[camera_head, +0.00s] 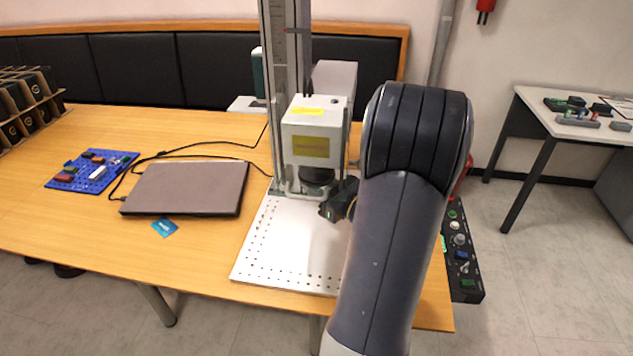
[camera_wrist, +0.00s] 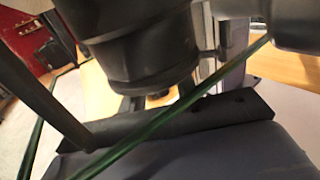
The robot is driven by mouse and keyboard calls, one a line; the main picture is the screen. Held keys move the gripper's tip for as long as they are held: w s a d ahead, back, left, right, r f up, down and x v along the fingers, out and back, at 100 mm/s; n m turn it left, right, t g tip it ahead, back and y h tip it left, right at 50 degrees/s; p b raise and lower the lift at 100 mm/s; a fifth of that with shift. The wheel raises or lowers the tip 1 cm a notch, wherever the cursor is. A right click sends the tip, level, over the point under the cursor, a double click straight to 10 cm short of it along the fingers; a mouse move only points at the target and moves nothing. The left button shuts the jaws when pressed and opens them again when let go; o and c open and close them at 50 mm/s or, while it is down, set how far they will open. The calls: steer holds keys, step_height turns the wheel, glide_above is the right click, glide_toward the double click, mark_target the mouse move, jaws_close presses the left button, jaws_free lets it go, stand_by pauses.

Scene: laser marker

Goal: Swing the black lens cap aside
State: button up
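A black round lens part (camera_head: 317,174) shows under the white laser head, above the metal plate. I cannot separate the lens cap from the lens housing there. In the wrist view a large dark cylinder (camera_wrist: 140,50) fills the upper middle, close to my gripper; which part of it is the cap is unclear. My gripper (camera_head: 328,211) is dark with a green edge, just below and right of the lens, partly hidden by my arm. In the wrist view its dark parts and thin green edges cross the picture. Its fingertips and any contact with the cap are not clear.
The perforated metal plate (camera_head: 290,245) lies below the laser head (camera_head: 312,130), which hangs on a tall column (camera_head: 284,60). A closed laptop (camera_head: 188,188) and a blue board (camera_head: 92,172) lie to the left. A black control box (camera_head: 461,258) stands at the table's right edge.

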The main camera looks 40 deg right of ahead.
jaws_close()
stand_by(0.6)
